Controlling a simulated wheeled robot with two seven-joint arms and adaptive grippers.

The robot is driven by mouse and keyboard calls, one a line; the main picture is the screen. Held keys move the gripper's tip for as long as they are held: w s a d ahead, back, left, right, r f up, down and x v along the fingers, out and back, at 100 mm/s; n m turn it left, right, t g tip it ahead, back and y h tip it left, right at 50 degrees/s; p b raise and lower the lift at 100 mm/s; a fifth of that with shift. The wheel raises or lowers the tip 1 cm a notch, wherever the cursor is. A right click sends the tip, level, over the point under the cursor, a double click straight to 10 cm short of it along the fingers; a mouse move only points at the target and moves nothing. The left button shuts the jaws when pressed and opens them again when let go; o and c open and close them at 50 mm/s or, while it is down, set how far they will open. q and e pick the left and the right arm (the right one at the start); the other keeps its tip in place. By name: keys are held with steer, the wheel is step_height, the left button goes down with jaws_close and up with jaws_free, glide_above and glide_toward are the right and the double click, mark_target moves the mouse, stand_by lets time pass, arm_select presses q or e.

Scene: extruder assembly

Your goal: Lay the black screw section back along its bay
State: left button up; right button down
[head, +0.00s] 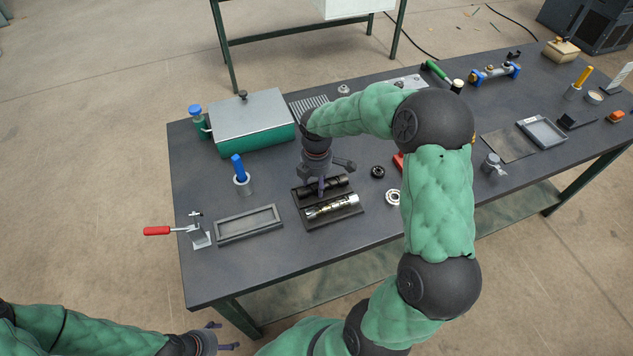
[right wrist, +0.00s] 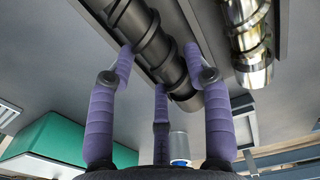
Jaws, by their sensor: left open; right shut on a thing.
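The black screw section (head: 337,183) is at the rear bay of a dark two-bay tray (head: 341,217), lined up with the bay. I cannot tell whether it touches the bay floor. My right gripper (head: 322,187) comes down over it and is shut on it. In the right wrist view the purple fingers (right wrist: 160,65) close around the black screw (right wrist: 145,28). A shiny metal screw section (head: 332,206) lies in the front bay and also shows in the right wrist view (right wrist: 247,35). My left gripper (head: 218,339) is open and empty, off the table's front edge.
An empty grey tray (head: 249,236) and a red-handled clamp (head: 170,230) are to the left. A blue-handled tool in a cup (head: 241,178) and a green box (head: 252,141) stand behind. A black ring (head: 377,172) and a pale ring (head: 393,197) lie to the right.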

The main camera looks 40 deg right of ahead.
mark_target(317, 183)
steer(key=c, duration=0.5)
jaws_free()
steer(key=shift+f, duration=0.1)
steer(key=shift+c, duration=0.2)
step_height(317, 183, up, 12)
steer(key=p, duration=0.3)
steer(key=shift+s, duration=0.1)
